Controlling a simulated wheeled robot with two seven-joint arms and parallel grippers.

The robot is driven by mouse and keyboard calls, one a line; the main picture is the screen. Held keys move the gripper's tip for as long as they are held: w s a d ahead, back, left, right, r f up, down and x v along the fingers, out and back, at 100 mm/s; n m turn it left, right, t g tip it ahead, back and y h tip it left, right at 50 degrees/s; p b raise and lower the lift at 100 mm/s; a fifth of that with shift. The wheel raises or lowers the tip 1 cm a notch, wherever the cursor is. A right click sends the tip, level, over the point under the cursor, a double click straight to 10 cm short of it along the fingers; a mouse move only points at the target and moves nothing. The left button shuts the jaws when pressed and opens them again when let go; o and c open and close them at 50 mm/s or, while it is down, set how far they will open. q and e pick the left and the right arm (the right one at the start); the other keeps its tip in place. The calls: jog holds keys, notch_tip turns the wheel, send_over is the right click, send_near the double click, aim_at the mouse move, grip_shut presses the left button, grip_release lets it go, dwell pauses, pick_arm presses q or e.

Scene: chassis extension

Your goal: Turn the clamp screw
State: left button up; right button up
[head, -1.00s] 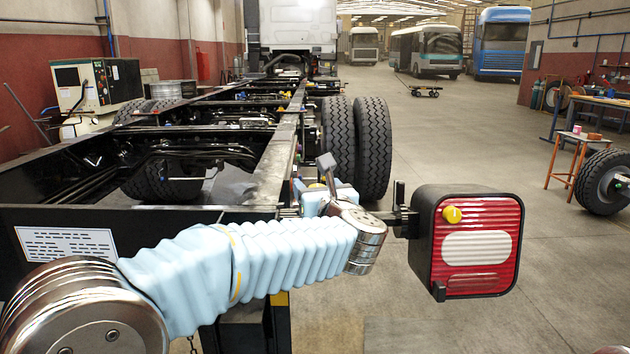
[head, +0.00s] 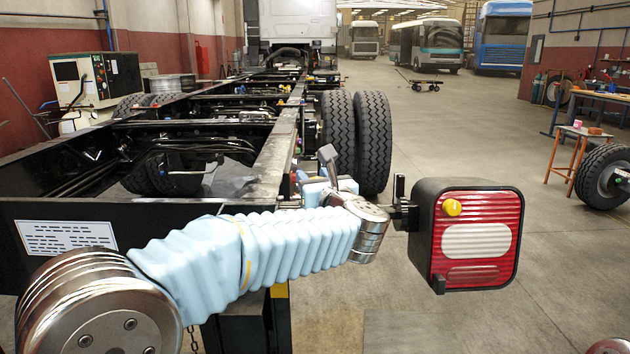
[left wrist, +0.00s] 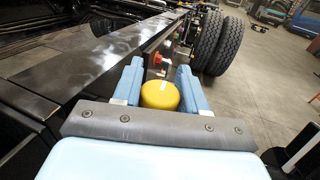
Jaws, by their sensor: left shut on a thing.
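The clamp screw shows as a round yellow knob (left wrist: 160,95) with a small white mark on top, in the left wrist view. It sits between the two light blue fingers of my left gripper (left wrist: 158,88), one on each side. The gripper is shut on it, beside the long dark chassis rail (left wrist: 85,65). In the head view the left gripper (head: 328,190) is partly hidden behind its own wrist, at the rear end of the rail, and the knob is hidden there. My right gripper is not in view.
A red and white tail lamp (head: 478,240) in a black housing stands just right of my left wrist. Dual tyres (head: 373,145) are behind the gripper. A black rear crossmember with a white label (head: 65,237) is at left.

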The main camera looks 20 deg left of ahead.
pick_arm(q)
jog(key=shift+a+f+n+g+y+b, duration=0.1)
jog(key=shift+f+n+g+y+b, duration=0.1)
jog(key=shift+n+g+y+b, duration=0.75)
jog(key=n+g+y, duration=0.2)
jog(key=y, duration=0.1)
jog(key=shift+s+a+n+g, duration=0.1)
jog(key=shift+s+n+g, duration=0.15)
jog(key=shift+g, duration=0.1)
jog(key=n+g+y, duration=0.1)
jog(key=n+g, duration=0.1)
jog(key=g, duration=0.1)
jog(key=shift+s+a+r+y, duration=0.1)
jog(key=shift+r+y, duration=0.05)
jog(key=shift+y, duration=0.2)
jog(key=shift+s+n+g+y, duration=0.2)
jog(key=shift+n+g+y, duration=0.4)
jog(key=shift+n+g, duration=0.85)
jog(key=shift+a+g, duration=0.1)
jog(key=shift+g, duration=0.45)
jog(key=o, duration=1)
jog(key=shift+r+p, duration=0.15)
jog(key=shift+p, duration=0.15)
